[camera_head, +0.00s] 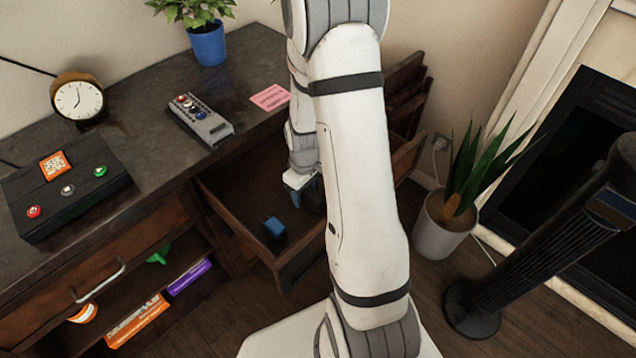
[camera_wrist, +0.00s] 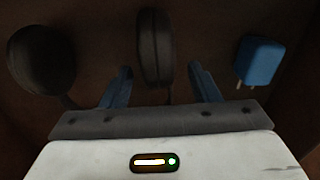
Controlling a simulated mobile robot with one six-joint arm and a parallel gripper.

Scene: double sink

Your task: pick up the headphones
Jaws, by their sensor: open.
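The dark headphones (camera_wrist: 156,45) lie in an open wooden drawer. In the wrist view one ear cup shows at the left (camera_wrist: 40,60) and another dark padded part stands at the centre. My gripper (camera_wrist: 163,80) is open, with its two blue fingers on either side of that central part. I cannot tell whether the fingers touch it. In the head view my gripper (camera_head: 299,188) is low inside the drawer, and my arm hides much of the headphones and the drawer's right side.
A blue plug adapter (camera_wrist: 260,58) lies in the drawer, right of the right finger. The drawer's walls (camera_head: 290,268) surround my gripper. A remote-like device (camera_head: 200,118), a black button box (camera_head: 65,188) and a clock (camera_head: 78,98) stand on the desktop. A potted plant (camera_head: 445,225) stands right.

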